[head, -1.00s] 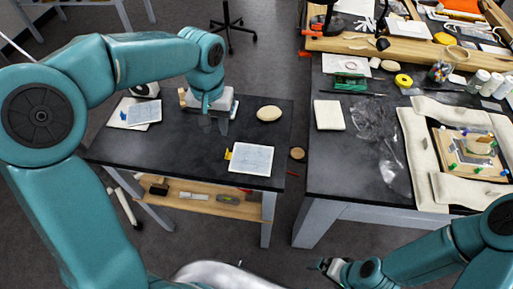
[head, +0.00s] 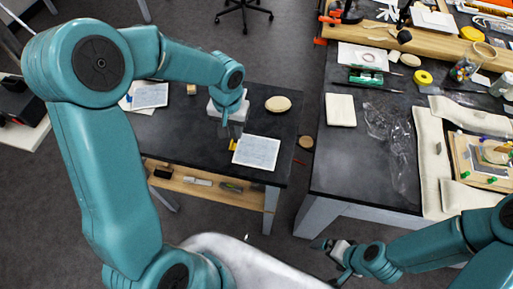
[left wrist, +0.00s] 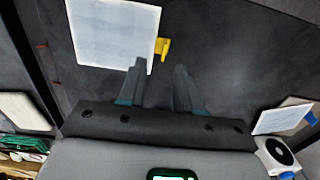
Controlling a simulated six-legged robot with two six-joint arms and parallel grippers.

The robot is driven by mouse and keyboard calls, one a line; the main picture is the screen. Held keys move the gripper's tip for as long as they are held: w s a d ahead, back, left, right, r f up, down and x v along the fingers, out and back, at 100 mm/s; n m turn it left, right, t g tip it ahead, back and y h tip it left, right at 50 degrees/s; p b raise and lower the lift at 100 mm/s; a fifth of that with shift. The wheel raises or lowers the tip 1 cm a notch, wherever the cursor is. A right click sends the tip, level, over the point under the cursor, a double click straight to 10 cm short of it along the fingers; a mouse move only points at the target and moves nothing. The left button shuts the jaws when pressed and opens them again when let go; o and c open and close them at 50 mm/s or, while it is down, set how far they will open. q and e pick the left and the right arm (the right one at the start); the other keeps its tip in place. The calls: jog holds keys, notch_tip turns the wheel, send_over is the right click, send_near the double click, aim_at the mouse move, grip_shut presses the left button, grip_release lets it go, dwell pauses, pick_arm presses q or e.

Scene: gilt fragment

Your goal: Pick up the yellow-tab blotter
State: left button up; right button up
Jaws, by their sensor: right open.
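The yellow-tab blotter is a pale sheet (head: 258,153) with a yellow tab (head: 233,145) on its left edge, lying flat on the dark left table (head: 195,126). In the left wrist view the sheet (left wrist: 112,30) is at upper left, with its tab (left wrist: 162,47) just beyond the fingertips. My left gripper (head: 229,131) is above the table beside the tab, apart from it. In the left wrist view its two fingers (left wrist: 160,68) are spread and empty. My right gripper (head: 322,246) is open near the bottom of the head view, away from the blotter.
Another pale sheet (head: 150,95) with a blue tab lies at the left table's far left. An oval beige object (head: 278,104) and a small wooden block (head: 191,89) lie near its back edge. A gap separates it from the cluttered right table (head: 350,165).

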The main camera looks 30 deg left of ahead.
aim_at(232, 141)
pick_arm(q)
jog(key=shift+s+a+f, duration=0.2)
jog(key=shift+s+f, duration=0.25)
jog(key=f, duration=0.3)
jog(key=f+p, duration=0.1)
jog(key=shift+w+f, duration=0.15)
jog(key=shift+w, duration=0.15)
jog(key=shift+f, duration=0.25)
jog(key=shift+s+a, duration=0.1)
jog(key=shift+s, duration=0.15)
jog(key=shift+w, duration=0.2)
grip_shut()
